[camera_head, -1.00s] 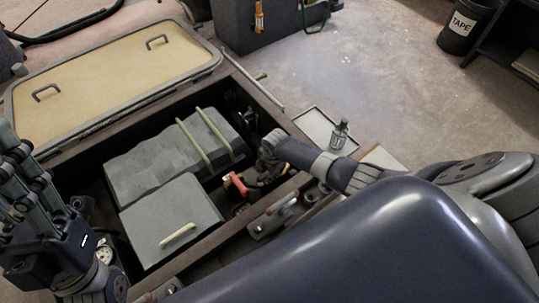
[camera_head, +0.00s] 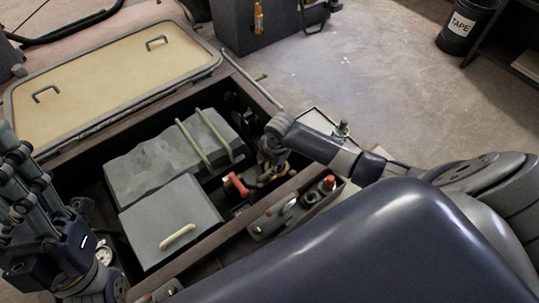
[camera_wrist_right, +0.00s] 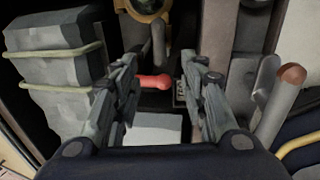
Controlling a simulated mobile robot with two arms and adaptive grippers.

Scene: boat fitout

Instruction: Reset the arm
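My right gripper (camera_head: 266,172) hangs over the open locker, its forearm coming in from the right. In the right wrist view my right gripper (camera_wrist_right: 165,90) has its two fingers apart, with nothing held between them. A red handle (camera_head: 237,184) lies below it; the red handle also shows in the wrist view (camera_wrist_right: 154,81), beyond the fingers and framed by the gap. My left gripper (camera_head: 25,185) is at the left edge with its fingers upward; whether they are open or shut is unclear.
A grey block with pale straps (camera_head: 160,160) and a grey box with a pale handle (camera_head: 170,220) fill the locker. A tan hatch lid (camera_head: 105,75) lies behind. A red-tipped lever (camera_head: 329,183) stands on the near ledge.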

